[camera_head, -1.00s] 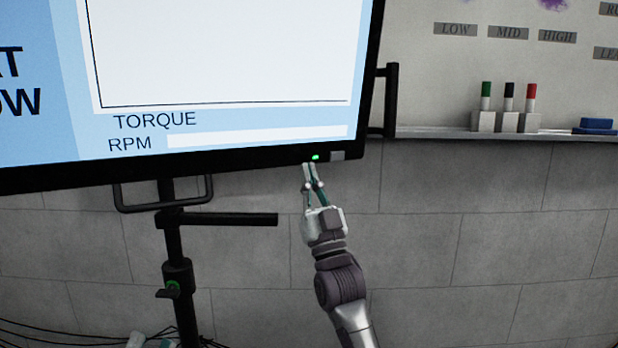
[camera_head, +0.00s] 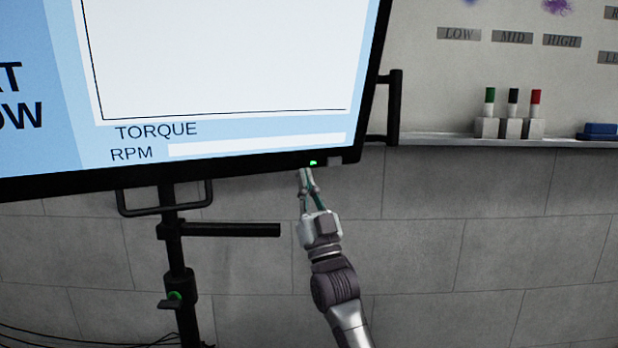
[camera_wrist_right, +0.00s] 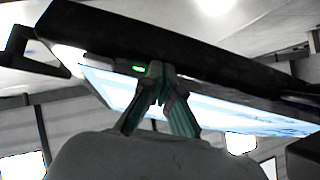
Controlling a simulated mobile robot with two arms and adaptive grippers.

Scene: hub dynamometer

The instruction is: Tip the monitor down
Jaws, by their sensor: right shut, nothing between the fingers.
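The monitor (camera_head: 220,80) fills the upper left of the head view, a lit screen in a black frame, with TORQUE and RPM on it. Its bottom edge carries a green light. In the right wrist view the monitor (camera_wrist_right: 190,45) shows from below, its dark edge across the top. My right gripper (camera_head: 305,172) is shut and empty, its fingertips at the bottom edge just left of the green light. In the right wrist view the right gripper (camera_wrist_right: 163,75) overlaps that edge; I cannot tell whether it touches. My left gripper is not in view.
A black stand (camera_head: 178,260) with a side bar (camera_head: 235,230) is below the monitor. Black handles show at the monitor's bottom (camera_head: 165,210) and right side (camera_head: 396,105). A ledge (camera_head: 450,140) with several markers and a blue eraser (camera_head: 600,130) is at right.

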